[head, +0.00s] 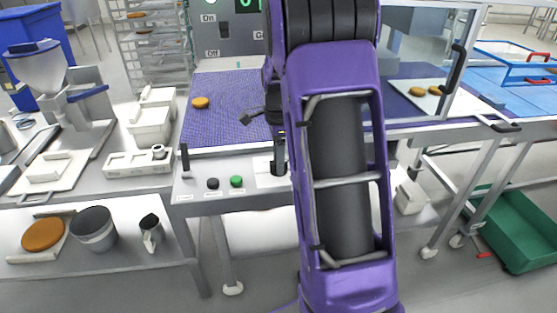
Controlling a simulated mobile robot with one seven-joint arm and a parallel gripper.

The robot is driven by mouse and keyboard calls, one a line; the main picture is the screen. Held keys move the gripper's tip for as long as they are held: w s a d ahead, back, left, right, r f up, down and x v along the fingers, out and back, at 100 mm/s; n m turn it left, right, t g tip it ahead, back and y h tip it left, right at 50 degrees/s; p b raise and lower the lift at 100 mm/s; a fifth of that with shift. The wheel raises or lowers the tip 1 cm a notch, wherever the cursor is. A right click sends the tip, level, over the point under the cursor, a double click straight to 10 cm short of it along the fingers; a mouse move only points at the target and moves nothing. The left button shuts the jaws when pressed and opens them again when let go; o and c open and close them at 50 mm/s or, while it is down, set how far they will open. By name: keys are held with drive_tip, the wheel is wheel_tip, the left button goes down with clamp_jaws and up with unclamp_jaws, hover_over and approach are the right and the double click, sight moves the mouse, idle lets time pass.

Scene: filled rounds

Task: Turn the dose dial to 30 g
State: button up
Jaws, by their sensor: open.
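My gripper (279,160) is open, pointing down at the front panel of the purple-belted machine, partly hidden by my purple arm. Its dark fingertips are at or just above a white plate (264,181) on that panel. A dark round part, likely the dose dial, shows at the fingertips; whether they touch it, and where its pointer stands, I cannot tell. Left of the plate on the panel are a black knob (212,184) and a green button (236,181).
A purple belt (222,120) carries one orange-brown round (200,102). A hopper machine (42,75) and white trays (150,125) stand to the left. A glazed guard (415,60) with a black handle is on the right. A green crate (515,225) stands on the floor at right.

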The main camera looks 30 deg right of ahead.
clamp_jaws()
drive_tip(key=shift+n, duration=0.4)
drive_tip(key=n+p, duration=0.1)
drive_tip(key=n, duration=0.3)
drive_tip(key=shift+r+n+p, duration=0.1)
drive_tip(key=shift+n+p, duration=0.3)
drive_tip(key=n+p, duration=0.1)
drive_tip(key=n, duration=0.5)
drive_tip(key=n+p, duration=0.1)
drive_tip(key=n, duration=0.5)
drive_tip(key=shift+n, duration=0.4)
drive_tip(key=n, duration=0.5)
drive_tip(key=shift+p, duration=0.4)
drive_tip(key=shift+n, duration=0.3)
